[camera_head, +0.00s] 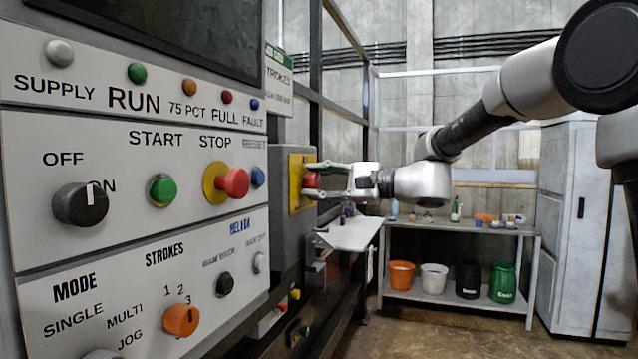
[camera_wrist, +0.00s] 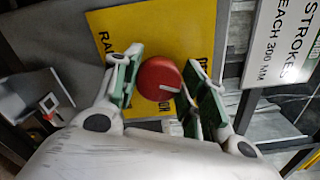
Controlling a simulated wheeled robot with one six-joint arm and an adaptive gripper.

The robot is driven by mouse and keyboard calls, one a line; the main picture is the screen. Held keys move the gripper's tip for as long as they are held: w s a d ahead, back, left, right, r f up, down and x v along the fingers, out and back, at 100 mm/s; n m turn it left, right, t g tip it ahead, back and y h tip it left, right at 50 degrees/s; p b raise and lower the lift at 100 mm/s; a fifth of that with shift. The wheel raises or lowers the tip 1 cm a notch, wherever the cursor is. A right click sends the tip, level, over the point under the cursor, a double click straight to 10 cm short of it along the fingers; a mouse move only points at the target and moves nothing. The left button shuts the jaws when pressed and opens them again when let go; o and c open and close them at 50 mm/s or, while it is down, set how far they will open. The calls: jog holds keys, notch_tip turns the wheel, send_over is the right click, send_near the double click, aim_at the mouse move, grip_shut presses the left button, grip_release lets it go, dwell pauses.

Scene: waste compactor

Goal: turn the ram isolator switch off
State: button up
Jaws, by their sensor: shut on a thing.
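The ram isolator switch is a red round knob (camera_head: 312,180) on a yellow plate (camera_head: 295,200), on a grey box beyond the control panel. In the wrist view the red knob (camera_wrist: 158,78) shows a short white mark pointing right. The yellow plate (camera_wrist: 180,30) behind it carries black lettering, partly hidden by my fingers. My gripper (camera_head: 310,181) reaches in from the right, its fingers above and below the knob. In the wrist view my gripper (camera_wrist: 160,80) is shut on the knob, with a green-padded finger on each side.
The control panel (camera_head: 120,230) with knobs and buttons fills the left. A red STOP button (camera_head: 234,182) stands out from it. A strokes sign (camera_wrist: 285,40) is close beside the plate. A bench (camera_head: 460,228) with bins stands behind.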

jog(key=n, duration=0.4)
jog(key=shift+f+n, duration=0.15)
jog(key=shift+n, duration=0.15)
dwell(0.5)
jog(key=o, duration=1)
jog(key=v, duration=1.2)
